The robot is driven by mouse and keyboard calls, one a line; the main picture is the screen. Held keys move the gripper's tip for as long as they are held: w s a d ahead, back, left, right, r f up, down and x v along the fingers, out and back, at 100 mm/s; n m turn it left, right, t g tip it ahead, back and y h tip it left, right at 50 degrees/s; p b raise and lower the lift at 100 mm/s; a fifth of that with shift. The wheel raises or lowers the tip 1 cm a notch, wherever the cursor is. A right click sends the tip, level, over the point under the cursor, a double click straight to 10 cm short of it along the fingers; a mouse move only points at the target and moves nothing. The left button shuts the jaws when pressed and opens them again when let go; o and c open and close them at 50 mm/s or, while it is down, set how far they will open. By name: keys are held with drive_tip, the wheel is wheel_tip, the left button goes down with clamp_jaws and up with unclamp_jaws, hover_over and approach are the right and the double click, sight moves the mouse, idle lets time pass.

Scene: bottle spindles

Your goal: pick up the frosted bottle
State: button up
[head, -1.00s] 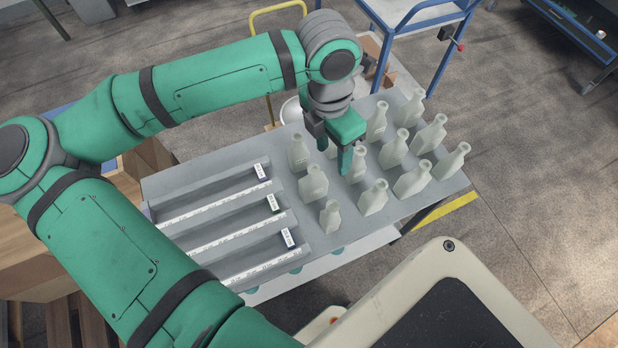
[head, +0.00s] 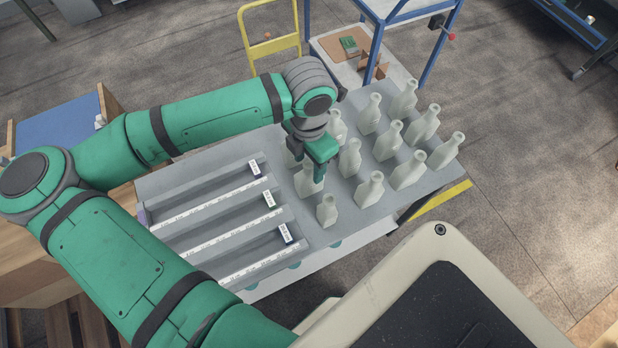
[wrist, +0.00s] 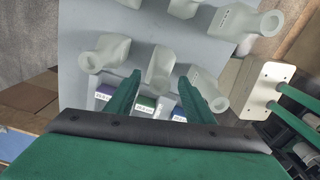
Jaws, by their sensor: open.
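Several pale, frosted-looking bottles stand upright in rows on the right part of a grey table. They look alike, so I cannot tell which one is singled out. My gripper (head: 306,168) is open and points down at the bottle (head: 307,186) in the middle of the row nearest the racks. In the wrist view that bottle (wrist: 161,68) shows between the two fingertips of my gripper (wrist: 160,77). I cannot tell whether the fingers touch it. Neighbouring bottles stand on either side, one on the left (wrist: 108,52) and one on the right (wrist: 209,88).
Grey racks (head: 220,219) with white label strips fill the table's left part. More bottles (head: 409,171) stand on the right. A yellow-framed cart (head: 270,68) and a blue-framed cart (head: 431,60) stand behind. Boxes (head: 60,235) are at the left.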

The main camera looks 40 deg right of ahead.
drive_tip(key=shift+f, duration=0.85)
clamp_jaws()
